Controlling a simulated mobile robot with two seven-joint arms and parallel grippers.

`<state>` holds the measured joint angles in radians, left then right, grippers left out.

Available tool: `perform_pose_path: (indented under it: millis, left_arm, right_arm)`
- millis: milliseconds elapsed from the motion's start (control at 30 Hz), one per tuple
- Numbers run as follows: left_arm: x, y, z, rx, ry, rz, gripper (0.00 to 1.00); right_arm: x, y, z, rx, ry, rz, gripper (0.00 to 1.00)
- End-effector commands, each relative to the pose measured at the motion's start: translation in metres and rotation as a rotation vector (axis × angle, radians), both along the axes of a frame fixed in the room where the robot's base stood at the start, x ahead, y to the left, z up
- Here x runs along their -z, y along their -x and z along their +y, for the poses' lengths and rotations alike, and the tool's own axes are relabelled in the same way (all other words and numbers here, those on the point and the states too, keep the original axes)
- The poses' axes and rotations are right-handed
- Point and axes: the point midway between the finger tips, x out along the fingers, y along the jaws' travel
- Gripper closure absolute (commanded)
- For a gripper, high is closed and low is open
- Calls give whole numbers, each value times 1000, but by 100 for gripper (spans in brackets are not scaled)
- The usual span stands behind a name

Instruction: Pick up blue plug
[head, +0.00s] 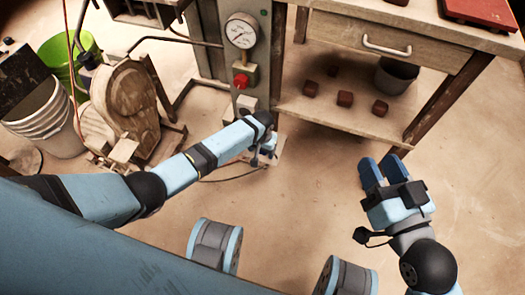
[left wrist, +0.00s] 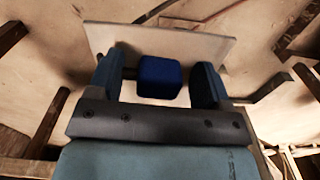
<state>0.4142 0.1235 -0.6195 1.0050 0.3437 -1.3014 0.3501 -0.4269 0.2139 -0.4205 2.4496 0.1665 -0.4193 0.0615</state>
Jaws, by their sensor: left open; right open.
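The blue plug (left wrist: 160,77) is a small dark blue block in the left wrist view, in front of a pale flat plate (left wrist: 205,48). My left gripper (left wrist: 158,80) is open, with one finger on each side of the plug and a visible gap at both sides. In the head view my left gripper (head: 264,156) is low beside the foot of the grey-green press column, and the plug is hard to tell from the gripper there. My right gripper (head: 384,168) is open and empty above the bare floor at the right.
A wooden bench (head: 340,122) with a drawer, a grey bucket (head: 393,76) and several brown blocks on its low shelf stands at the back right. The press column holds a gauge (head: 241,32) and red button (head: 241,80). White buckets (head: 45,120) stand left. Floor between my grippers is clear.

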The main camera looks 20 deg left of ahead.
Motion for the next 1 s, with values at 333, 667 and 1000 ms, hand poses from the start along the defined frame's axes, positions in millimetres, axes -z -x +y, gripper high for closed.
perform_pose_path:
  millis: [333, 667, 1000]
  left_arm:
    - [-1, 0, 0, 0, 0, 0, 71]
    - [-2, 0, 0, 0, 0, 0, 82]
    - [-41, 0, 0, 0, 1, -1, 82]
  right_arm:
    - [-1, 0, 0, 0, 0, -1, 57]
    - [-2, 0, 0, 0, 0, -1, 57]
    - [-33, 1, -2, 27, -43, -73, 57]
